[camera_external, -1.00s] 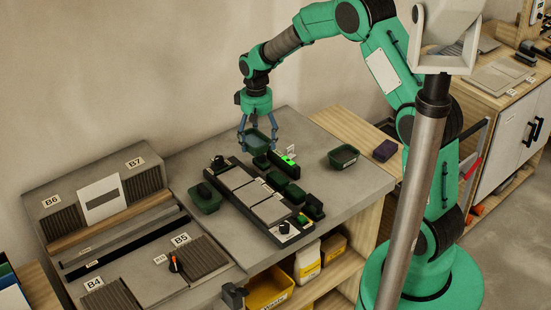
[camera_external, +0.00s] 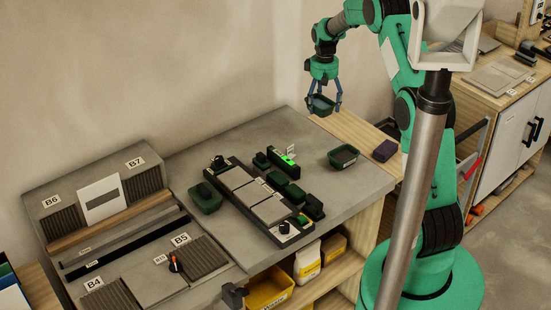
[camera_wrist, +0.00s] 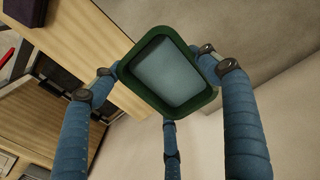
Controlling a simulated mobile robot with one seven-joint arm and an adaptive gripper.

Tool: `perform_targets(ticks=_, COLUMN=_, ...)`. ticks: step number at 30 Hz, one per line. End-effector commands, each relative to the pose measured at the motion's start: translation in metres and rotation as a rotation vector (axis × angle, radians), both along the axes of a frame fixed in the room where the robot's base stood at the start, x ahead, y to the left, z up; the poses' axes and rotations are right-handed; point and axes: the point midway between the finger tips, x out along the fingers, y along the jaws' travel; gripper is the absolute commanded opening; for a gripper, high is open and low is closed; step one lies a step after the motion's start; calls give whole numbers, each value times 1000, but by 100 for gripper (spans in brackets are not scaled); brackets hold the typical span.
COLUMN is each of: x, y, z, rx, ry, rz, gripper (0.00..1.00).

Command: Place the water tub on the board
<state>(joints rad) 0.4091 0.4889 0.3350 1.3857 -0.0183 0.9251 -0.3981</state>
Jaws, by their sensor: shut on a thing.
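The water tub (camera_external: 320,106) is a small dark green tub held in my gripper (camera_external: 323,102), with the blue fingers around its sides. In the wrist view the tub (camera_wrist: 168,74) is open-topped, with a smooth grey-blue surface inside. In the external view it hangs around the far end of the pale wooden board (camera_external: 358,134), beyond the grey table's right rear edge. I cannot tell its exact height above the board. The tub looks roughly level.
A purple block (camera_external: 385,150) lies on the nearer part of the board. Another green tub (camera_external: 344,158) stands on the grey table (camera_external: 335,195) near its right edge. A tile rig (camera_external: 247,196) and a further green tub (camera_external: 206,199) stand farther left. The wall is close behind.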

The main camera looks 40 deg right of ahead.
Motion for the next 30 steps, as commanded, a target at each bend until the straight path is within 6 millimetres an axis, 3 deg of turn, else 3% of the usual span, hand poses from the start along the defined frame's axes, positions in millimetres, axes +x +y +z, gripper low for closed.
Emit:
perform_targets(ticks=4, x=-2, y=-12, z=0, rx=0, ry=0, rz=0, gripper=43)
perform_targets(ticks=17, x=-2, y=-13, z=-3, rx=0, ry=1, rz=0, gripper=43)
perform_targets(ticks=30, x=-2, y=-13, z=-49, rx=0, ry=0, rz=0, gripper=43)
